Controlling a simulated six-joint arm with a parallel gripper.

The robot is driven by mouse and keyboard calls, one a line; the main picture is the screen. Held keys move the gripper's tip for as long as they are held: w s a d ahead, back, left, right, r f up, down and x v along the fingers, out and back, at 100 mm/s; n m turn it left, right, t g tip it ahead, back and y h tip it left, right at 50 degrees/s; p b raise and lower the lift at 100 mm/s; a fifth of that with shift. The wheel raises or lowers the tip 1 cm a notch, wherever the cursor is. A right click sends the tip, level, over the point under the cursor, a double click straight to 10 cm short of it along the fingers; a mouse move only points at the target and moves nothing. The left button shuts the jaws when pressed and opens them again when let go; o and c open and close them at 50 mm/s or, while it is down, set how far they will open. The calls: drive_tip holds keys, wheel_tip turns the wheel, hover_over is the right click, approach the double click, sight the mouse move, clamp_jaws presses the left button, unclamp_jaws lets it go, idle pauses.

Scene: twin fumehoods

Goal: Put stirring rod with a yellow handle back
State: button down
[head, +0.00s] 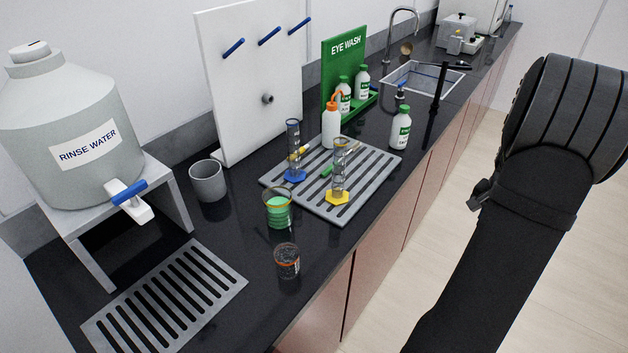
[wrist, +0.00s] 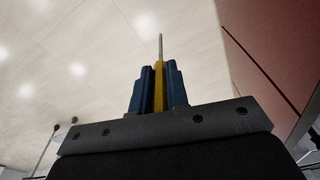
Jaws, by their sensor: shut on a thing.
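In the wrist view my gripper (wrist: 159,90) has its blue fingers shut on the yellow handle of the stirring rod (wrist: 160,72). The thin grey shaft stands out beyond the fingertips, toward the top of the picture. In the head view my arm reaches down the right side, off the counter; the fingers and the held rod cannot be made out there. A grey cup (head: 208,182) stands on the black counter, its inside mostly hidden. A slotted grey tray (head: 378,160) holds a blue-based cylinder (head: 294,155), a yellow-based cylinder (head: 339,180) and small yellow and green items.
A rinse water tank (head: 70,130), a drain grate (head: 165,300), bottles (head: 400,130), a white pegboard (head: 240,90) and a sink (head: 425,78) are around. A reddish cabinet front (wrist: 272,65) is at right in the wrist view.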

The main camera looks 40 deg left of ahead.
drive_tip(key=shift+m, duration=0.3)
drive_tip(key=r, duration=0.2)
drive_tip(key=w+r, duration=0.1)
drive_tip(key=r, duration=0.1)
drive_tip(key=a+r+n, duration=0.3)
drive_tip(key=a+r, duration=0.3)
drive_tip(key=a, duration=0.7)
drive_tip(key=a+r+n, duration=0.2)
drive_tip(key=a+r, duration=0.3)
drive_tip(key=a, duration=0.9)
drive_tip(key=s+a+r+n, duration=0.3)
drive_tip(key=s+a+r, duration=0.4)
drive_tip(key=s+a, duration=0.4)
drive_tip(key=s+a+r+n, duration=0.3)
drive_tip(key=s+a+r, duration=0.5)
drive_tip(key=a, duration=0.4)
drive_tip(key=s+a+f+n+g, duration=0.1)
drive_tip(key=s+a+f+n, duration=0.2)
drive_tip(key=s+a, duration=0.55)
drive_tip(key=s+a+f+n, duration=0.3)
drive_tip(key=s+a, duration=0.5)
drive_tip(key=a, duration=0.1)
wheel_tip(320, 180, down, 10)
drive_tip(key=shift+a, duration=0.1)
